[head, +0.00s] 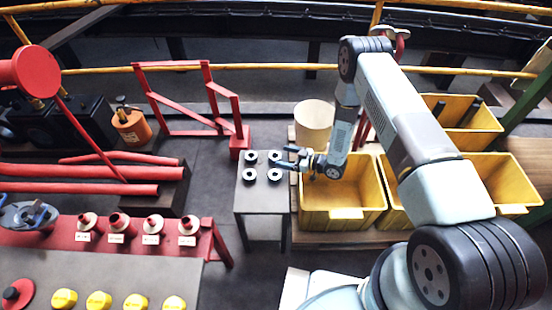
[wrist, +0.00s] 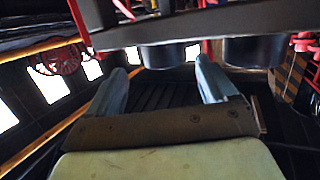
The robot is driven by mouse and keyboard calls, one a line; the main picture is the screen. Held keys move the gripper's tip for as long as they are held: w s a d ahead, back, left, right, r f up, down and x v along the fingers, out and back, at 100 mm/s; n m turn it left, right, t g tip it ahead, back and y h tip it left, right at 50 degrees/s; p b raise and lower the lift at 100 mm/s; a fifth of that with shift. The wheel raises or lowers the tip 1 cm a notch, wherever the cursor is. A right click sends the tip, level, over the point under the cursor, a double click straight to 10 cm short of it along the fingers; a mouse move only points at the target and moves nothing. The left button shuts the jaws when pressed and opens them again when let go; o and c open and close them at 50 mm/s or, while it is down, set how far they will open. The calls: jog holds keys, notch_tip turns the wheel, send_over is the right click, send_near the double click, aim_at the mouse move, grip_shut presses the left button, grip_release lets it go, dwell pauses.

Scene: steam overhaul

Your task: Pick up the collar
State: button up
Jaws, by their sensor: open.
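My gripper (head: 284,157) is at the table's right edge, pointing left, close to the right-hand rings. In the wrist view, my gripper (wrist: 163,85) has its fingers wide apart with nothing between them. I cannot tell whether a finger touches one.
The small grey table (head: 262,205) has a bare front half. Yellow bins (head: 342,216) stand right of it under my arm. A red frame (head: 205,130) and a beige bucket (head: 313,120) stand behind. A red bench (head: 205,236) with flanged parts is at left.

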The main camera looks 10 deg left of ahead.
aim_at(272, 155)
jog(key=shift+s+x, duration=0.15)
jog(key=shift+x, duration=1.55)
jog(key=shift+s+x, duration=0.1)
jog(key=shift+x, duration=1.65)
jog(key=shift+f, duration=0.1)
jog(key=shift+c, duration=0.2)
jog(key=c, duration=1.4)
